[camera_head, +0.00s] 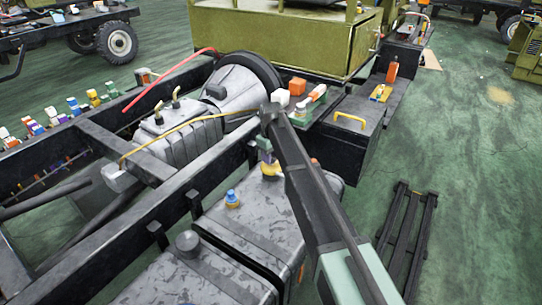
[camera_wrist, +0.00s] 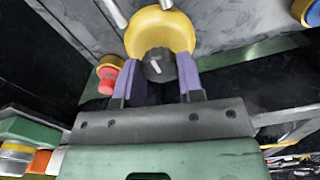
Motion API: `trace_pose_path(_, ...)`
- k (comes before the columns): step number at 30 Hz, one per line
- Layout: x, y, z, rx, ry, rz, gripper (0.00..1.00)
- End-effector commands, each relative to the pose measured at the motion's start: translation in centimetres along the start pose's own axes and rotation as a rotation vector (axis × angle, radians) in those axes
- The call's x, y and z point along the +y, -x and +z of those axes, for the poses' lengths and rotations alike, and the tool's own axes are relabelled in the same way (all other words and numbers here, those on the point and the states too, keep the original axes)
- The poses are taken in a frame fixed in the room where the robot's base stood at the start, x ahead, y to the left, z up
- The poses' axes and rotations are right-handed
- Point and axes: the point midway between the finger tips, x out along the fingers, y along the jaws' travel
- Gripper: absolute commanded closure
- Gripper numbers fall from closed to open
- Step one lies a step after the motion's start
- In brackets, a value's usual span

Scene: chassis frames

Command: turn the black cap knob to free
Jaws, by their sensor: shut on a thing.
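The black cap knob (camera_wrist: 160,64) shows in the wrist view, with a white pointer line on its face. It sits against a round yellow base (camera_wrist: 158,30). My gripper (camera_wrist: 155,80) has its two purple fingers on either side of the knob and is shut on it. In the head view my gripper (camera_head: 267,157) reaches down to the top of the far grey tank, over the yellow base (camera_head: 271,169). The knob itself is hidden there by my gripper and arm.
A blue cap on a yellow base (camera_head: 232,198) stands nearby on the grey tank (camera_head: 215,222). A red cap (camera_wrist: 107,74) is left of the knob in the wrist view. The black frame rail (camera_head: 170,215) runs beside the tanks. A black box with a yellow handle (camera_head: 349,121) stands behind.

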Motion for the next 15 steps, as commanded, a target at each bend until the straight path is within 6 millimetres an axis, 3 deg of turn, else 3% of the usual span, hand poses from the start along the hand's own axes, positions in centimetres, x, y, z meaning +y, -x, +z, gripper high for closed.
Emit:
trace_pose_path(10, -0.02, -0.01, 0.01, 0.000, 0.003, 0.000, 0.89)
trace_pose_path(11, -0.02, -0.01, 0.01, 0.000, 0.003, 0.000, 0.62)
trace_pose_path(15, -0.01, -0.01, 0.01, 0.000, 0.002, 0.000, 0.40)
